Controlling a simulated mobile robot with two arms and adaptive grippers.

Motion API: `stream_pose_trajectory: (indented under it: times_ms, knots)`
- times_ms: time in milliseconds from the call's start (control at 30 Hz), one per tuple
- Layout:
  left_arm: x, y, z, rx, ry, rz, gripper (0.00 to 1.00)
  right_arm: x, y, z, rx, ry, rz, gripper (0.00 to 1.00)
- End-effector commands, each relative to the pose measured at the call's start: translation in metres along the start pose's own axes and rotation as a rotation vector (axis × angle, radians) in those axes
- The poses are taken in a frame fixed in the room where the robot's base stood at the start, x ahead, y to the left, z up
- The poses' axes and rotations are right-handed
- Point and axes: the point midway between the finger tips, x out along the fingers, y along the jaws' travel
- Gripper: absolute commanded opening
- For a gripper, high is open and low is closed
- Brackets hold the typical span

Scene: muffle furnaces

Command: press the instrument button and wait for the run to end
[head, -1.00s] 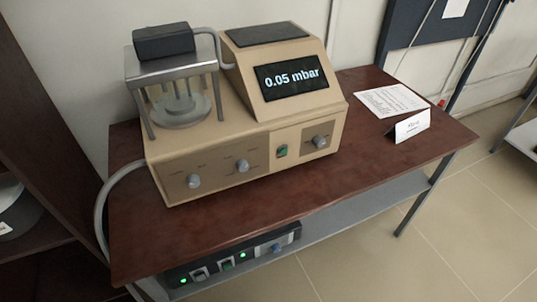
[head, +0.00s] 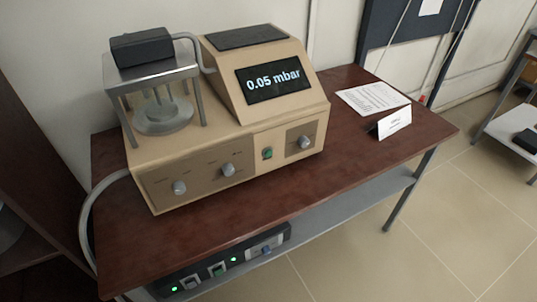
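A beige instrument (head: 232,130) stands on a dark red-brown table (head: 300,200). Its tilted black display (head: 274,79) reads "0.05 mbar". A green button (head: 267,153) sits on the front panel, between the left knobs (head: 228,170) and the right knob (head: 304,142). At its left is a glass chamber part (head: 162,115) under a grey metal frame with a black block (head: 141,47) on top. Neither of my grippers shows in the head view.
A printed sheet (head: 371,99) and a folded white card (head: 394,122) lie right of the instrument. A black unit with green lights (head: 217,270) sits on the grey lower shelf. A dark shelf stands at the left; floor is open at the right.

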Motion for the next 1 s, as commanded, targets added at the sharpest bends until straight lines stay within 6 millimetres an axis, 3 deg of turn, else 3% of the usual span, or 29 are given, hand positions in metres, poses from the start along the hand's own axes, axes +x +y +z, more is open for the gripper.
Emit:
stream_pose_trajectory:
  times_ms: [233,633,1000]
  knots:
    - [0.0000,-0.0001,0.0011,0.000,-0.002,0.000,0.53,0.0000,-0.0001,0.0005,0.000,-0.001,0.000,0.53]
    - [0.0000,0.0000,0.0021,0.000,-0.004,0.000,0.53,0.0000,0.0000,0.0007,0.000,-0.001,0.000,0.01]
    - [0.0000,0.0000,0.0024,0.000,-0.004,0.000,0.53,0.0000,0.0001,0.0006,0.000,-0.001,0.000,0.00]
